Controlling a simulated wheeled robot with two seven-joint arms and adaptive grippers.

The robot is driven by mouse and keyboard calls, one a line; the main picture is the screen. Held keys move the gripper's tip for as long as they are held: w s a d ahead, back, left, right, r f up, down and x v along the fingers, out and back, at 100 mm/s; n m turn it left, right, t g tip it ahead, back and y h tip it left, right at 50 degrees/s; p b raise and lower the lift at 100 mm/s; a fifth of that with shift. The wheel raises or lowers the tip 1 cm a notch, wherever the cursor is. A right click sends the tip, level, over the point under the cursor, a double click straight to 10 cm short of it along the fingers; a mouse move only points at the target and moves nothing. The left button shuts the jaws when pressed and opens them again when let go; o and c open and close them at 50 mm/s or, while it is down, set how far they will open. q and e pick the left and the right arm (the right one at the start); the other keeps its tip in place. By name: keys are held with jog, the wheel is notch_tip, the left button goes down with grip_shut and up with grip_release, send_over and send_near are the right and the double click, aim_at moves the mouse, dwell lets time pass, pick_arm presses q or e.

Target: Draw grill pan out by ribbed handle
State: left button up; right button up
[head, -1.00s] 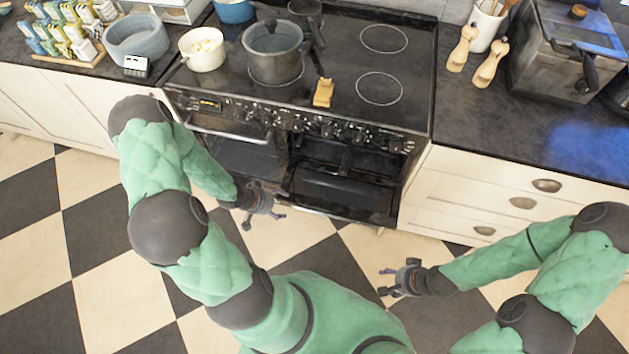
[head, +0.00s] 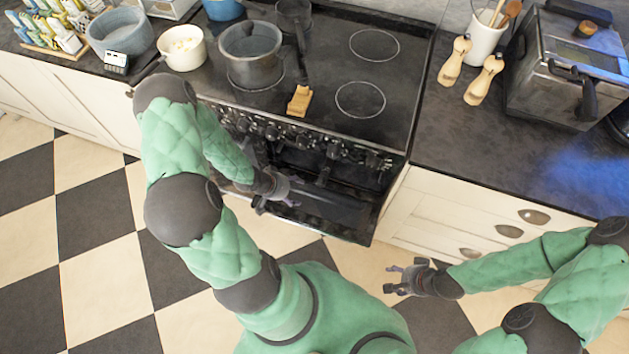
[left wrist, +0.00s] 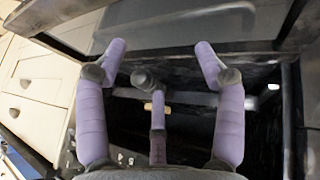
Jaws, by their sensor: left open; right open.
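The black cooker (head: 290,117) has an open, dark compartment below its knobs, with a dark lowered door (head: 330,213) in front. A dark stub (head: 323,174) shows at the opening; I cannot tell whether it is the grill pan's ribbed handle. The pan itself is not clear in the shadow. My left gripper (head: 285,190) is at the left part of the opening, open and empty. In the left wrist view, its purple-padded fingers (left wrist: 160,55) spread before a dark cavity (left wrist: 190,125) crossed by a grey bar (left wrist: 190,98). My right gripper (head: 395,279) is open and empty above the floor, away from the cooker.
White drawers (head: 470,220) flank the cooker on the right. The chequered floor in front is clear apart from my arms.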

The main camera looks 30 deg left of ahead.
aim_at(322, 179)
pick_arm(q)
jog(key=w+d+b, duration=0.1)
jog(key=w, duration=0.2)
jog(key=w+d+b, duration=0.1)
jog(key=w+d, duration=0.1)
jog(key=w, duration=0.1)
jog(key=w+d+b, duration=0.1)
jog(key=w+d, duration=0.1)
jog(key=w, duration=0.1)
jog(key=shift+w+d+f, duration=0.1)
jog(key=shift+w+d, duration=0.05)
jog(key=shift+w, duration=0.05)
jog(key=shift+w+d+f+b, duration=0.15)
jog(key=shift+w+f+b, duration=0.05)
jog(key=shift+f+b, duration=0.25)
jog(key=c, duration=1.2)
jog(key=o, duration=0.5)
jog(key=shift+c, duration=0.2)
jog(key=c, duration=0.4)
jog(key=shift+s, duration=0.1)
